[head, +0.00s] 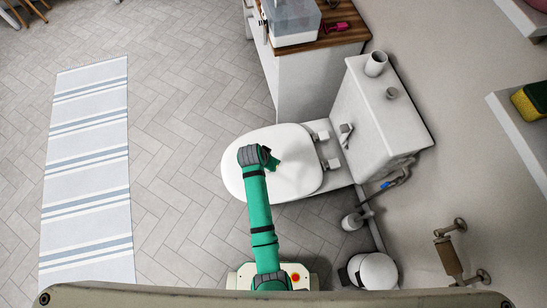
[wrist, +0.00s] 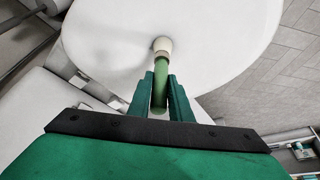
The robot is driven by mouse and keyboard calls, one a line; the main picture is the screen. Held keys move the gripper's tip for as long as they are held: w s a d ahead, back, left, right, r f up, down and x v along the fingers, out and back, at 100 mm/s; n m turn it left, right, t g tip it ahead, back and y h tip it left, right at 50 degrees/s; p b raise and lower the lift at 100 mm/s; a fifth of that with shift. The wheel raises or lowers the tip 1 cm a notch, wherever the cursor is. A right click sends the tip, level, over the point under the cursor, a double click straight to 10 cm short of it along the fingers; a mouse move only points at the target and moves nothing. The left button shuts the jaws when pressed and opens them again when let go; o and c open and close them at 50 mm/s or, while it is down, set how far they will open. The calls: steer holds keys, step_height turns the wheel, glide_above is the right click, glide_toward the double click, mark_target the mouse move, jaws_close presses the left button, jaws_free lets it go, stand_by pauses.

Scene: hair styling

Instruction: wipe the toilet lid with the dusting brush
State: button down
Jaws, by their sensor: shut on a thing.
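The toilet lid (head: 298,178) is white, oval and closed, in the middle of the head view. It also fills the upper part of the wrist view (wrist: 220,35). My gripper (wrist: 164,95) is shut on the green handle of the dusting brush (wrist: 160,77). The brush has a pale, rounded head that points at the lid; it looks to be at or just above the surface, and I cannot tell if it touches. In the head view my gripper (head: 272,160) is over the lid's middle, and the brush is hidden there.
The toilet tank (head: 375,120) carries a cup (head: 376,64) and a small round item. A white bin (head: 374,271) and a toilet brush holder (head: 352,221) stand at right. A striped rug (head: 90,160) lies on open floor at left.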

steer(key=shift+s+d, duration=0.35)
steer(key=shift+d, duration=0.2)
steer(key=w+d+r, duration=0.1)
steer(key=d+r, duration=0.2)
steer(key=r, duration=0.5)
steer(key=shift+w+d, duration=0.15)
steer(key=shift+d, duration=0.25)
stand_by(2.3)
